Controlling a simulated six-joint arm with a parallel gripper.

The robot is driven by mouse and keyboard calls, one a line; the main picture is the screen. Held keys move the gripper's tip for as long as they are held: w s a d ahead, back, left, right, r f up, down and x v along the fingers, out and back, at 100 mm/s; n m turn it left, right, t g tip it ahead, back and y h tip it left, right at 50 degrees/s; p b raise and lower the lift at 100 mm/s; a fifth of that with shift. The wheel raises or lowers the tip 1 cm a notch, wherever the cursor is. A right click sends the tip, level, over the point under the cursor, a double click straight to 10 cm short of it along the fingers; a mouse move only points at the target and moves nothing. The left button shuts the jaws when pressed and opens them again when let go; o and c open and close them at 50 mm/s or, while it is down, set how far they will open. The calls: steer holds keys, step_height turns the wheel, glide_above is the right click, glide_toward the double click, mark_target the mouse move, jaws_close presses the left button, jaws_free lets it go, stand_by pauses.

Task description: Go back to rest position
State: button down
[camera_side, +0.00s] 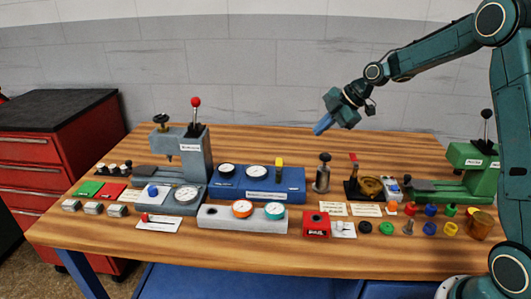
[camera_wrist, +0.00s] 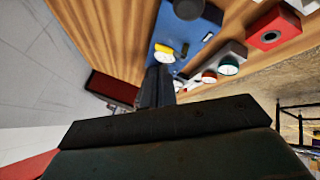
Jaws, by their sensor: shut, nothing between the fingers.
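My gripper (camera_side: 322,124) hangs in the air above the back of the wooden table (camera_side: 75,228), right of the middle in the side view. Its blue fingers are shut and empty, tilted down to the left. In the wrist view the dark gripper (camera_wrist: 158,72) points toward the blue gauge block, well apart from it. My arm reaches in from the right side of the side view.
Below stand a blue gauge block (camera_side: 232,190), a grey press (camera_side: 190,148), a green press (camera_side: 472,165), a grey block with dials (camera_side: 225,222), a red box (camera_side: 317,227) and several small coloured parts. A red drawer cabinet (camera_side: 50,160) stands left. The air around my gripper is free.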

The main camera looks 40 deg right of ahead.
steer(key=shift+r, duration=0.1)
steer(key=s+a+r+m+h, duration=0.1)
steer(key=s+a+r+m, duration=0.2)
steer(key=s+a+r, duration=0.3)
steer(key=s+a+r+m+h, duration=0.1)
steer(key=s+a+r+m, duration=0.25)
steer(key=s, duration=0.55)
steer(key=s+a+f+m+h, duration=0.1)
steer(key=s+m, duration=0.8)
steer(key=s, duration=0.9)
steer(key=shift+s+a+g+h, duration=0.3)
steer(key=shift+s+a+h, duration=0.15)
steer(key=shift+a, duration=0.2)
